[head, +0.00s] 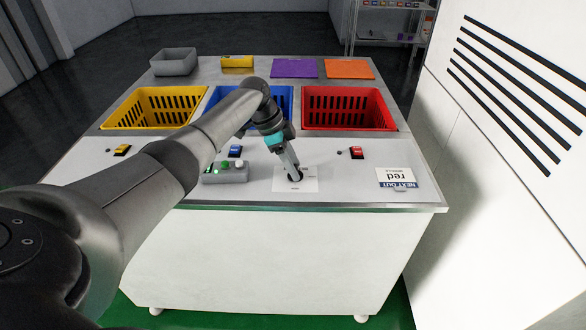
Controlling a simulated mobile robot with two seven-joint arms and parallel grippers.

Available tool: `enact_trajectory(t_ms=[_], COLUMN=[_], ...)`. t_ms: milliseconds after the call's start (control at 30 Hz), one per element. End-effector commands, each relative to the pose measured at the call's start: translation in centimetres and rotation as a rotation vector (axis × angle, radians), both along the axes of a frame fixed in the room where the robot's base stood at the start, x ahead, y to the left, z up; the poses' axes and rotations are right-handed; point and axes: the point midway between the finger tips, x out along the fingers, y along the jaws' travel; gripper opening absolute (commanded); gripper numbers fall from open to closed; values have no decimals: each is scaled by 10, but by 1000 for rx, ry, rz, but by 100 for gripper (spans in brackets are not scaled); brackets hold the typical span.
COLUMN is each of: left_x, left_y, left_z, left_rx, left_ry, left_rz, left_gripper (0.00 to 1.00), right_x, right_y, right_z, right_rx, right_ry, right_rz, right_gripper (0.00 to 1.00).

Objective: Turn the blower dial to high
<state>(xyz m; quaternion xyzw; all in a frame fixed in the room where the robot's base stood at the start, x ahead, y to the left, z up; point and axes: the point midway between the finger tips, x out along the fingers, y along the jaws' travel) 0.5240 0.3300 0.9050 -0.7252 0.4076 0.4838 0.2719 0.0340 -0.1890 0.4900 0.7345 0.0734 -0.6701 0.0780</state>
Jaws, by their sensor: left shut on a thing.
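My left gripper (293,170) reaches down from my left arm to the front panel of the table. It is shut on the dark blower dial (297,178), which is mostly hidden by the fingers. The dial sits on a white label plate (308,186) at the panel's front middle. The print on the plate is too small to read, so I cannot tell the dial's setting. My right gripper is not in view.
A grey button box (232,175) with green and white buttons stands just left of the plate. Yellow (117,107), blue (285,92) and red (348,92) baskets sit behind.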

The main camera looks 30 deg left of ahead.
Motion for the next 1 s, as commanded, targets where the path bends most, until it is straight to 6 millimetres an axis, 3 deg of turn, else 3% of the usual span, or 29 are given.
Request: enact_trajectory(t_ms=[467, 500, 733, 1000], left_x=[0, 0, 0, 0], left_y=[0, 0, 0, 0], left_z=[-1, -1, 0, 1], left_rx=[2, 2, 2, 2], left_ry=[2, 2, 1, 1], left_rz=[-15, -15, -13, -12], left_gripper=[0, 56, 82, 82], right_x=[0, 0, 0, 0], right_y=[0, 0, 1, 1], right_z=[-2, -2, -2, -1], right_rx=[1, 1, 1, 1], right_ry=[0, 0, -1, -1], right_rz=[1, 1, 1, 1], right_gripper=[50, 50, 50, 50])
